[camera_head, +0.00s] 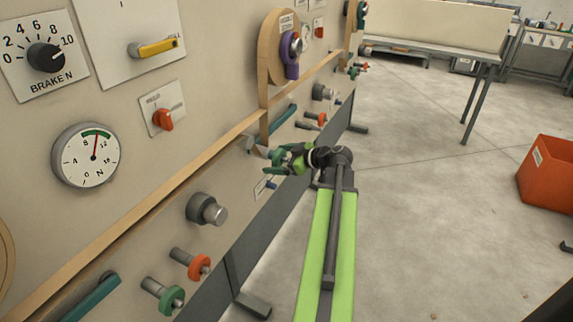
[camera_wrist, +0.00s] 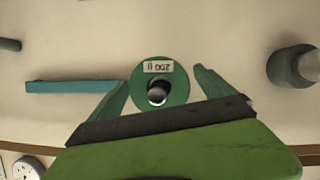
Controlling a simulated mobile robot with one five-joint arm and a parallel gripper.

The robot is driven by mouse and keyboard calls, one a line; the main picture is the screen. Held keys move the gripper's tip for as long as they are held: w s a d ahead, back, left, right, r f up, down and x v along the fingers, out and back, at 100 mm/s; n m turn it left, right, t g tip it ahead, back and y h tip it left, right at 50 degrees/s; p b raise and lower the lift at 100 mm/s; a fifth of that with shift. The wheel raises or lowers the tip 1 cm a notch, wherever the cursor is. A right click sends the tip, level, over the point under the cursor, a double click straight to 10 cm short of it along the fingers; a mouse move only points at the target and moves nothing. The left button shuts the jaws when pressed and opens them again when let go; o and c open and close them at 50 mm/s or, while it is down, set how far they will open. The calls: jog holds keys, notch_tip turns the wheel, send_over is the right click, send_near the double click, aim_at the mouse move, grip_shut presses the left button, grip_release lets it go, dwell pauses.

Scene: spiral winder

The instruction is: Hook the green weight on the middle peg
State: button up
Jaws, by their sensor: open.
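The green weight (camera_wrist: 175,92) is a round disc with a white "200 g" label, upside down in the wrist view. A grey round peg end (camera_wrist: 156,95) shows in its central hole, so the disc appears to sit around that peg. My gripper (camera_wrist: 160,88) is open, one finger on each side of the disc. The left finger is close to the rim, and a gap shows at the right finger. In the head view my gripper (camera_head: 274,160) is at the wall panel, and the weight there is hard to tell from the green fingers.
A teal bar (camera_wrist: 72,87) lies left of the weight and a grey knob (camera_wrist: 292,66) right of it. Nearer along the panel are an orange weight (camera_head: 200,267) and another green weight (camera_head: 172,301) on pegs. The floor right of my arm is clear up to an orange bin (camera_head: 548,172).

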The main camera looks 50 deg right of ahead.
jog(key=shift+w, duration=0.15)
grip_shut()
dwell(1.0)
